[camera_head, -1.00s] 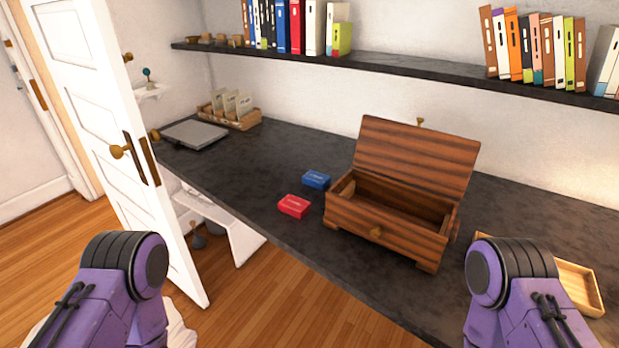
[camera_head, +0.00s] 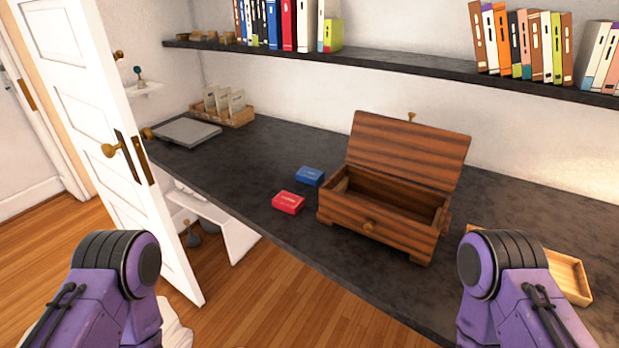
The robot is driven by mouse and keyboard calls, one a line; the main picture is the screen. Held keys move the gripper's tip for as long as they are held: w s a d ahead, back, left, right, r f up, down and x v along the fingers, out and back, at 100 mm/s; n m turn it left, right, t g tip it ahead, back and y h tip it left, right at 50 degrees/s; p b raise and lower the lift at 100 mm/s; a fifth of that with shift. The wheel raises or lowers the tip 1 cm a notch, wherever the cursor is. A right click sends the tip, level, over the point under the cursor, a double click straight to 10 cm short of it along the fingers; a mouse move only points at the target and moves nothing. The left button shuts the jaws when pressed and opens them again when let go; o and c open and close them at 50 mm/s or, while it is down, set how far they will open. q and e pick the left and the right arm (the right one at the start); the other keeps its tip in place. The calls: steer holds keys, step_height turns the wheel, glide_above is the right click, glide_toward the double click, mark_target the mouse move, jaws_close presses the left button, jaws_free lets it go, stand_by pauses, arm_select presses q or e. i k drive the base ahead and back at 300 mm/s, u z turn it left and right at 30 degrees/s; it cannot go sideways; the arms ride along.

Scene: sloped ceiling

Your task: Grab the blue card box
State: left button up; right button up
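The blue card box (camera_head: 310,176) lies flat on the dark desk, just left of an open wooden chest (camera_head: 385,213). A red card box (camera_head: 288,202) lies in front of it, a little to the left. Both of my purple arms show at the bottom left and bottom right, apart from the boxes. My grippers are outside the view, so their state does not show.
The dark desk (camera_head: 260,160) has bare room left of the boxes. A light wooden tray (camera_head: 568,277) is at the right, partly behind my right arm. A grey flat object (camera_head: 188,132) and a card holder (camera_head: 222,112) are at the far left. A white door (camera_head: 80,90) stands open at left.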

mark_target(307, 175)
steer(key=u, duration=2.1)
steer(key=i, duration=1.95)
steer(key=z, duration=3.6)
